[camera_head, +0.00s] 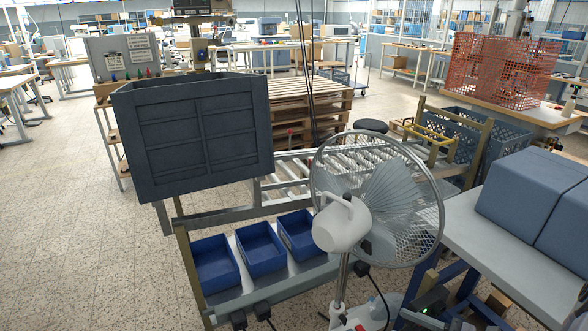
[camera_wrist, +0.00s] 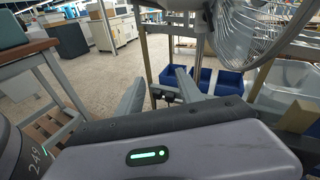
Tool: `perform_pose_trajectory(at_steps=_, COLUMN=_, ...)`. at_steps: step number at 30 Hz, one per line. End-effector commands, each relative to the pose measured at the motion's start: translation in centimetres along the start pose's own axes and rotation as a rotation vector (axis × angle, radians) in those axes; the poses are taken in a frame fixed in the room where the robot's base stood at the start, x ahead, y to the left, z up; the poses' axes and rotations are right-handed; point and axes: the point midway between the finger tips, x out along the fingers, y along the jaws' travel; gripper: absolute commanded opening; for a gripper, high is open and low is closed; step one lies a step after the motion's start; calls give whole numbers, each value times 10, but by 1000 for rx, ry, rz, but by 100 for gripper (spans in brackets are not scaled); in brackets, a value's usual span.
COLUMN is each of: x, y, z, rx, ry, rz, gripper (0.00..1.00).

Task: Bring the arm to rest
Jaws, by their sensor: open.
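My gripper (camera_wrist: 158,74) shows in the wrist view with its two grey fingers apart and nothing visible between them. Its dark body with a green light fills the bottom of that view. The fingers point toward a workstation with blue bins (camera_wrist: 201,77), some way beyond the fingertips. A standing fan (camera_wrist: 240,35) is above and right of the fingers. In the head view I cannot make out the gripper with certainty; a small green light glows low at the right, below the fan.
In the head view, the fan (camera_head: 343,226) stands close in front of a roller conveyor (camera_head: 290,182) and the blue bins (camera_head: 262,250). A big dark crate (camera_head: 195,135) is at the left. Blue boxes (camera_head: 535,195) lie on a table at the right. Floor at the left is clear.

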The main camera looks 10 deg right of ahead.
Motion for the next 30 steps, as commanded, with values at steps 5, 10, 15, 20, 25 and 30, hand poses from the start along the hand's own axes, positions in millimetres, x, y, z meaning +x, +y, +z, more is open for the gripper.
perform_pose_trajectory(at_steps=5, x=31, y=32, z=51, rx=-171, ry=111, rz=252, gripper=43)
perform_pose_trajectory(at_steps=10, x=54, y=82, z=102, rx=-424, ry=265, rz=539, gripper=43)
perform_pose_trajectory(at_steps=15, x=56, y=149, z=158, rx=-907, ry=504, rz=847, gripper=43)
perform_pose_trajectory(at_steps=20, x=40, y=182, z=199, rx=-1436, ry=682, rz=928, gripper=43)
perform_pose_trajectory(at_steps=25, x=32, y=191, z=227, rx=-1762, ry=746, rz=864, gripper=43)
perform_pose_trajectory(at_steps=30, x=30, y=191, z=232, rx=-1820, ry=756, rz=842, gripper=43)
